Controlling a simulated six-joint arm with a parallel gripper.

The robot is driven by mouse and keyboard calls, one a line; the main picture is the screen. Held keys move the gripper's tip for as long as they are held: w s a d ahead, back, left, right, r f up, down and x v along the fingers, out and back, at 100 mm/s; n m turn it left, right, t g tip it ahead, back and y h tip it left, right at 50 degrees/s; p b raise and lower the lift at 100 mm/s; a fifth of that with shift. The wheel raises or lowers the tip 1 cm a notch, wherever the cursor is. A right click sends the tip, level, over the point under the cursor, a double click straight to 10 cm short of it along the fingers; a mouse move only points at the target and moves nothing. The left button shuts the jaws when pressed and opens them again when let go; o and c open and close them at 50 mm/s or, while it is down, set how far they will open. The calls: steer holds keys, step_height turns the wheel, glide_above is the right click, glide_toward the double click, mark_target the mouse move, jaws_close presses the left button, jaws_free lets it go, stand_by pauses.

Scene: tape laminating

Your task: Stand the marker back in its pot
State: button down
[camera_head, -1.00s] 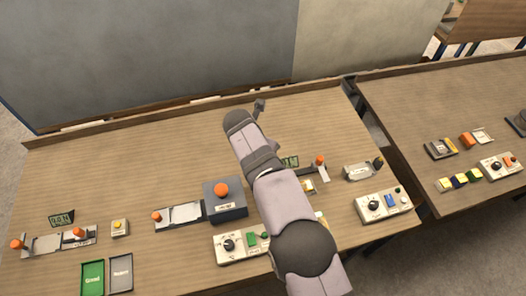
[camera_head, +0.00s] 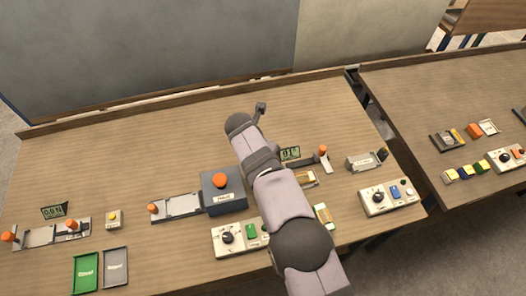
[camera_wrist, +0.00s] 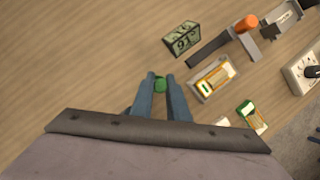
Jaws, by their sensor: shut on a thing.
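My gripper (camera_wrist: 160,90) shows in the wrist view with its two blue-grey fingers close together, shut on a small green-ended thing (camera_wrist: 160,83), which appears to be the marker. Only its green end shows; the rest is hidden by the fingers. Bare wooden tabletop lies around the fingertips in that view. In the head view my arm hides the fingers and what they hold. I cannot make out the marker's pot for certain in either view.
A display block (camera_wrist: 183,40), a lever fixture with an orange knob (camera_wrist: 247,23) and a tray (camera_wrist: 214,79) lie right of my fingers. A grey box with an orange button (camera_head: 221,181) stands left of my arm. The rear tabletop (camera_head: 140,140) is mostly clear.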

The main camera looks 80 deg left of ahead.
steer(key=shift+f, duration=0.25)
steer(key=c, duration=1.6)
jaws_free()
steer(key=shift+c, duration=0.2)
steer(key=b+v, duration=0.3)
steer(key=v, duration=0.4)
steer(key=shift+r, duration=0.1)
